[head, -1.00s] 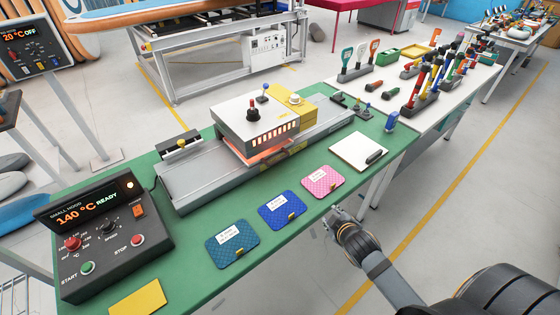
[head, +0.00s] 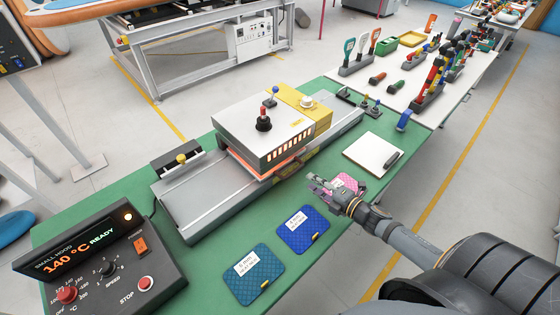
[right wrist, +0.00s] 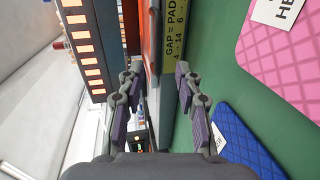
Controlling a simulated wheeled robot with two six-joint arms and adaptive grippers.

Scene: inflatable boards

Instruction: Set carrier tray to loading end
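A small hood machine with a white and yellow housing (head: 265,125) stands over a long grey bed (head: 190,207) on the green table. The bed sticks out at both ends of the housing. I cannot tell a separate carrier tray from this bed. A dark block with a yellow knob (head: 181,159) sits beside the bed's left part. My right gripper (head: 322,186) is over the pink pad, just in front of the machine and apart from it. In the right wrist view its two fingers (right wrist: 158,77) are spread with nothing between them. My left gripper is not in view.
Two blue pads (head: 260,274) (head: 302,231) and a pink pad (head: 347,181) lie along the table's front edge. A control box (head: 95,268) reads 140 °C READY. A notepad (head: 373,153) lies at right. A white table (head: 420,90) beyond holds several tools.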

